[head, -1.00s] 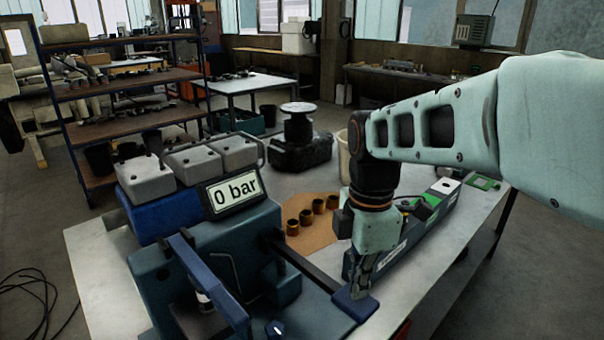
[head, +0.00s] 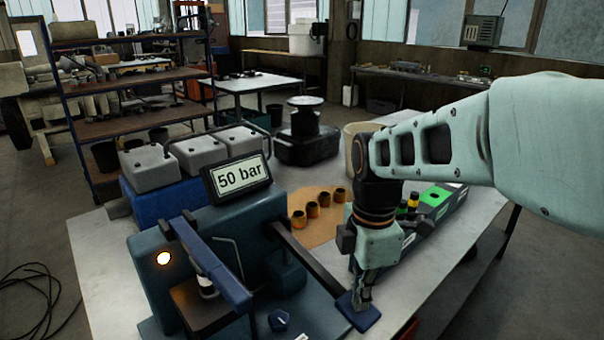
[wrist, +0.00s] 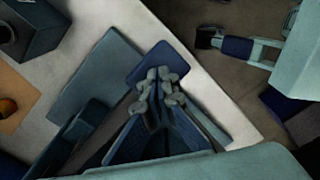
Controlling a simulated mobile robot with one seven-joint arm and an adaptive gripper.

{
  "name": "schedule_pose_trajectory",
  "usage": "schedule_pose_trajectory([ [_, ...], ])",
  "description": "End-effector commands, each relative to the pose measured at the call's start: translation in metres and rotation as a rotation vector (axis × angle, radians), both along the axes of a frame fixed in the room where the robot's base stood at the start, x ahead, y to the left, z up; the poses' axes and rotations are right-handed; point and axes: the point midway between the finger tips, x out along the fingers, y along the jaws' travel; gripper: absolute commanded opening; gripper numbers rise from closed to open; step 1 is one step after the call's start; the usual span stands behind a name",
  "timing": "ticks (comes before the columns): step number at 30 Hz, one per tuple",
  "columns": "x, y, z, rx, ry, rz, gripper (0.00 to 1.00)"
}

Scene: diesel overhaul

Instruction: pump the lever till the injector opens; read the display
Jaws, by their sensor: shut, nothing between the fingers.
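The test stand (head: 235,225) is a dark teal block on the workbench. Its display (head: 240,177) reads "50 bar". The black lever (head: 308,252) runs from the stand to a flat blue end pad (head: 358,313). The injector (head: 207,284) seems to be the part clamped upright under the blue bracket; its tip is hidden. My gripper (head: 361,301) is shut and empty, pointing down with its fingertips at the blue pad. In the wrist view, the fingertips (wrist: 158,82) overlap the pad (wrist: 158,62).
Several brass-coloured sleeves (head: 312,209) stand on a brown mat behind the lever. A long dark tray (head: 440,205) with a green insert lies behind my gripper. Grey blocks sit on a blue box (head: 150,208) at the left. The bench's front right is clear.

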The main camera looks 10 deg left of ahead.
Motion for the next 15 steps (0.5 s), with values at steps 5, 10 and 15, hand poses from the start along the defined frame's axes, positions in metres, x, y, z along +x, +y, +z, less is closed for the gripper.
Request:
schedule_pose_trajectory([
  [5, -0.001, 0.0, -0.007, -0.002, 0.004, 0.0, 0.0],
  [10, -0.001, -0.001, 0.005, -0.002, 0.004, 0.0, 0.0],
  [15, -0.002, -0.002, 0.027, -0.001, 0.002, 0.0, 0.0],
])
